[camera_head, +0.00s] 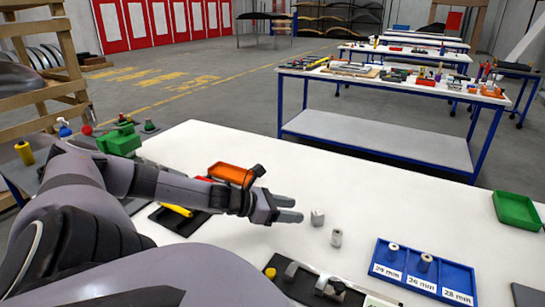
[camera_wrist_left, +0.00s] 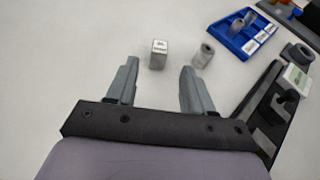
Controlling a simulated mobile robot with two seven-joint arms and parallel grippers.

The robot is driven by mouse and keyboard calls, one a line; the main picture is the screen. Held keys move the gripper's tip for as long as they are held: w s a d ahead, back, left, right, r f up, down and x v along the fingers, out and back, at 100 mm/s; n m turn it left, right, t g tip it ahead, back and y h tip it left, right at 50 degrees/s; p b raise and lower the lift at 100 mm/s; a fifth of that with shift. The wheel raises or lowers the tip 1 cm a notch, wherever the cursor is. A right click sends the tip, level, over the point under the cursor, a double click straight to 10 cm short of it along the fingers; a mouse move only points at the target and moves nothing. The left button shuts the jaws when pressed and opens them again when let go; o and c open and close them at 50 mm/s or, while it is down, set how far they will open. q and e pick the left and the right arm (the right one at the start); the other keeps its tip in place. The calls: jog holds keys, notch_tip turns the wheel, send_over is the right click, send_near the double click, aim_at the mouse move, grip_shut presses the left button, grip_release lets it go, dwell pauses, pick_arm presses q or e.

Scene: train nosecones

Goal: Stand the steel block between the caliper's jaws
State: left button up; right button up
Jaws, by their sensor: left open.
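The steel block (camera_head: 317,217) is a small grey block standing on the white table. In the left wrist view the block (camera_wrist_left: 159,54) shows a small label on its upper face. My left gripper (camera_head: 289,209) is open and empty, just left of the block. In the wrist view its fingertips (camera_wrist_left: 160,66) point toward the block, which lies just beyond them, apart from both. What looks like the caliper (camera_head: 312,285), a dark base with grey jaws, is at the front edge of the head view, partly cut off. It also shows at the right of the wrist view (camera_wrist_left: 262,110).
A grey cylinder (camera_head: 336,238) stands close beside the block. A blue tray (camera_head: 418,285) marked 24, 26 and 28 mm holds two cylinders. An orange tray (camera_head: 231,173) lies behind my left wrist, and a green tray (camera_head: 517,211) at the right. The table's middle back is clear.

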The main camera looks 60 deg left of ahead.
pick_arm(q)
jog(key=shift+v, duration=2.2)
jog(key=shift+o, duration=0.9)
jog(key=shift+s, duration=0.2)
